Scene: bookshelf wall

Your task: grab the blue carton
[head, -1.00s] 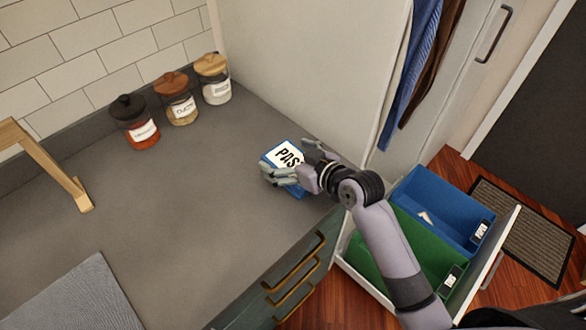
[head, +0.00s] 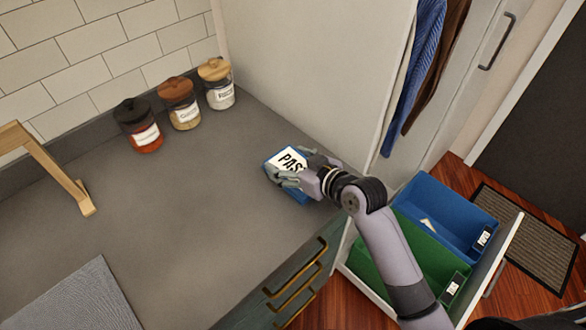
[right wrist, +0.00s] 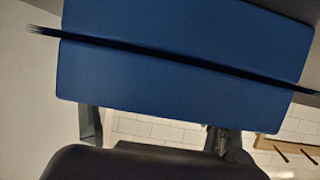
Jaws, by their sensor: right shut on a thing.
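The blue carton (head: 286,161) has a white label with black letters reading "PAS", the rest covered by my gripper. It is at the right part of the grey counter, near the tall white cabinet side. My right gripper (head: 291,180) is shut on it from the right, fingers along its sides. In the right wrist view the carton's blue face (right wrist: 180,75) fills the upper part, close to the gripper (right wrist: 160,130). I cannot tell whether the carton touches the counter. My left gripper is not in view.
Three lidded jars (head: 184,107) stand at the back of the counter (head: 150,220). A wooden stand (head: 55,172) is at left, a grey mat (head: 80,300) in front. An open drawer with a blue bin (head: 450,212) and a green bin (head: 405,262) sits below right.

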